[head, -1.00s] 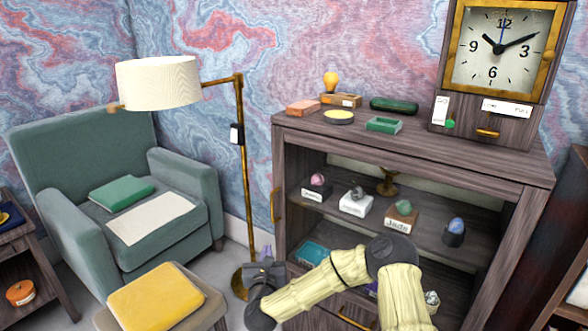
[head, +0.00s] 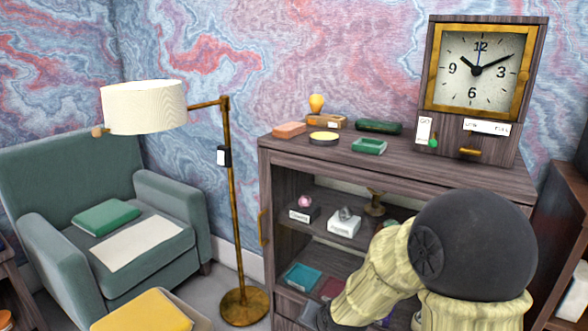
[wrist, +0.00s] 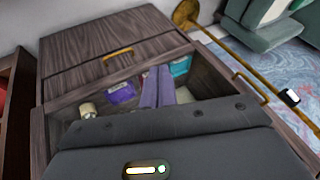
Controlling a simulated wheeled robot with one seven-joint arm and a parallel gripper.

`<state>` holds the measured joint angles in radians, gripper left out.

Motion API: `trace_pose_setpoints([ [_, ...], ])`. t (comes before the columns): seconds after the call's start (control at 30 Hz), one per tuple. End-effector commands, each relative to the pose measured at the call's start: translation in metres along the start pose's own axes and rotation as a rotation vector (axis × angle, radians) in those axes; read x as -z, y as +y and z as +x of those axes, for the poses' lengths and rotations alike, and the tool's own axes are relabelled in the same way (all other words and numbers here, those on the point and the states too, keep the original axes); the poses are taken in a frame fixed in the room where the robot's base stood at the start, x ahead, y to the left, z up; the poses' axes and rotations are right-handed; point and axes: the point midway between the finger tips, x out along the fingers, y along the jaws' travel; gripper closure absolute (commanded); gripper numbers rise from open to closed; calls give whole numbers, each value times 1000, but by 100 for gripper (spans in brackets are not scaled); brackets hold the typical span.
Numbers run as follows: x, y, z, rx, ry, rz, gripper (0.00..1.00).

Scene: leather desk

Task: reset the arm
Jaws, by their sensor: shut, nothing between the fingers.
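My arm (head: 470,245) fills the lower right of the head view, its dark round joint in front of the cabinet. My gripper (wrist: 159,82) shows in the wrist view as two purple-grey fingers side by side, shut with nothing between them. The fingers point toward the open front of the wooden cabinet (wrist: 110,55). In the head view the fingers cannot be made out. Behind the fingers in the wrist view are a purple item (wrist: 122,91) and a teal item (wrist: 181,66); I cannot tell whether anything touches them.
The wooden cabinet (head: 400,164) holds mineral samples on its shelf; a clock (head: 480,70) and small items stand on top. A floor lamp (head: 145,105), green armchair (head: 50,185) and yellow cushion (head: 140,312) are at left. The right part of the shelf is hidden by my arm.

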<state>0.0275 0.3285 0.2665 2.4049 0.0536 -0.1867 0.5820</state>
Motion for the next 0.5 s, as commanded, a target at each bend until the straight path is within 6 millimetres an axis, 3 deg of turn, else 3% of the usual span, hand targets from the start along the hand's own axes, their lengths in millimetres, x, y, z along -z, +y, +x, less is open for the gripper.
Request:
trace_pose_setpoints([
  [0.03, -1, 16, -16, -48, -18, -67, 100],
  [0.2, -15, 64, -59, -174, -119, -257, 100],
  [0.5, -46, 118, -118, -268, -294, -454, 100],
])
